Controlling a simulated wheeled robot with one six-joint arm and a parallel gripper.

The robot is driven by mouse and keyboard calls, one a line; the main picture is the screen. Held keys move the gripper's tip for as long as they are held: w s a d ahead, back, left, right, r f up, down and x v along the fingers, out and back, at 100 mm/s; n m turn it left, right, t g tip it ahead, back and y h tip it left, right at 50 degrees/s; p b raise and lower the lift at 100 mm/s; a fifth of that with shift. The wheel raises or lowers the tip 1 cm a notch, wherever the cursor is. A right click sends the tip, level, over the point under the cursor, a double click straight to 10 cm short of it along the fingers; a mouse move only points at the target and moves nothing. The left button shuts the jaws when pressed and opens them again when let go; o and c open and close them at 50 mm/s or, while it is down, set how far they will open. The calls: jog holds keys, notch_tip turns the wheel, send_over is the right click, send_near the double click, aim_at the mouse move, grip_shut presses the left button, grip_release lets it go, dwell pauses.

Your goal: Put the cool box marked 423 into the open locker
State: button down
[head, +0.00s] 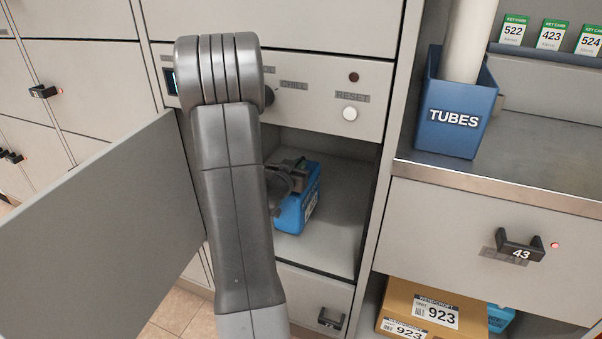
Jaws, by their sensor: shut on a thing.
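A blue cool box (293,214) is inside the open locker (343,215), at its left side as seen past my arm. A label shows on the box's right face, but its number is too small to read. My gripper (290,172) is at the top of the box, shut on it, seemingly at its dark handle. My arm hides the box's left part and the gripper's fingers are hard to make out. I cannot tell whether the box touches the locker floor.
The locker door (100,235) stands open to the left. Above is a panel with a white RESET button (350,114). At right are a blue TUBES bin (453,135), key cards (551,34), drawer 43 (450,225) and a carton marked 923 (425,315). The locker's right side is clear.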

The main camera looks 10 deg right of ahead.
jog(key=shift+f, duration=0.3)
jog(key=shift+r, duration=0.15)
jog(key=c, duration=1.5)
grip_release()
jog(key=shift+f, duration=0.2)
jog(key=shift+r, duration=0.15)
jog(key=shift+p+v, duration=1.85)
jog(key=shift+v, duration=4.15)
